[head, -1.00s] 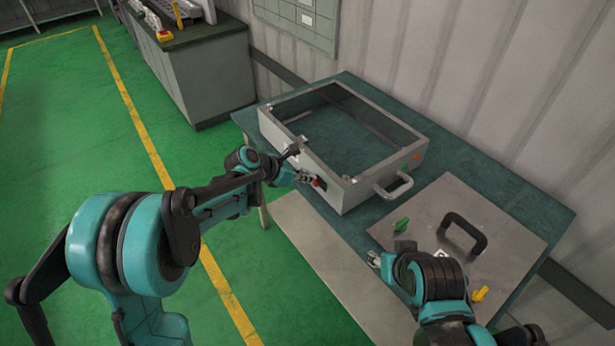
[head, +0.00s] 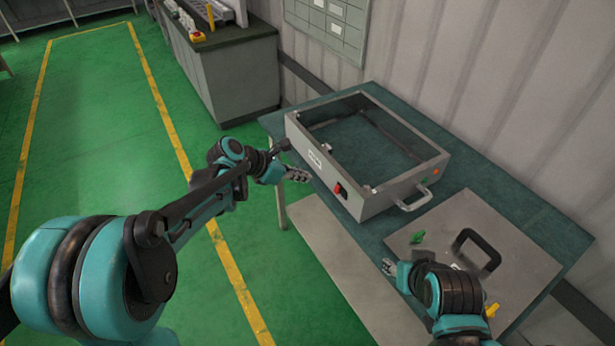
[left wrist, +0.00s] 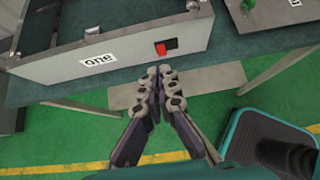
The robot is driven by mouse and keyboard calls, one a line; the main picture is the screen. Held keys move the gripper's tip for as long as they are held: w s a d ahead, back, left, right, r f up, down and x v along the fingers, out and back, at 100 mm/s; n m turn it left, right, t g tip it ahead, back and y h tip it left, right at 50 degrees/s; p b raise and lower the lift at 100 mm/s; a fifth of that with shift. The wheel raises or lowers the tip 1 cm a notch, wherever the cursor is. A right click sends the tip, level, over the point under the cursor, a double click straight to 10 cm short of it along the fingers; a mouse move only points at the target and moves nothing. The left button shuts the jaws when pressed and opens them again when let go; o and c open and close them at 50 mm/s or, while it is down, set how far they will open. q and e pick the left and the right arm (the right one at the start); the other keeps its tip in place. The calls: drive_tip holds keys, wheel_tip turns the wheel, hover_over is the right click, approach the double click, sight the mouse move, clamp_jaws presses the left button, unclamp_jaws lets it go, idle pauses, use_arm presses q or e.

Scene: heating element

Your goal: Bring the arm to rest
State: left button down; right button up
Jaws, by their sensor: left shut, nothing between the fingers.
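My left gripper (head: 301,175) is shut and empty, off the front of the grey metal box (head: 402,190) and apart from it in the head view. In the left wrist view its fingers (left wrist: 159,72) are together, below the red switch (left wrist: 165,47) on the box's front wall. The switch also shows in the head view (head: 340,189). My right gripper (head: 388,267) is near the front edge of the metal plate (head: 520,255); its fingers are small and partly hidden by the wrist, so its opening is unclear.
The box and plate are on a dark green table (head: 540,222). The plate has a black handle (head: 477,250), a green knob (head: 417,237) and a yellow knob (head: 492,310). A grey cabinet (head: 235,80) stands behind. Green floor at the left is clear.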

idle(0.5)
use_arm(q)
drive_tip(key=s+a+m+y, duration=0.4)
drive_tip(key=s+a+m, duration=0.1)
drive_tip(key=s+m, duration=0.7)
drive_tip(key=s+a+m+t+y, duration=0.1)
drive_tip(key=s+a+m+y, duration=0.3)
drive_tip(key=s+m, duration=0.8)
drive_tip(key=shift+s+a+f+m+t, duration=0.3)
drive_tip(key=shift+s+a+f+m, duration=0.15)
drive_tip(key=shift+a, duration=0.7)
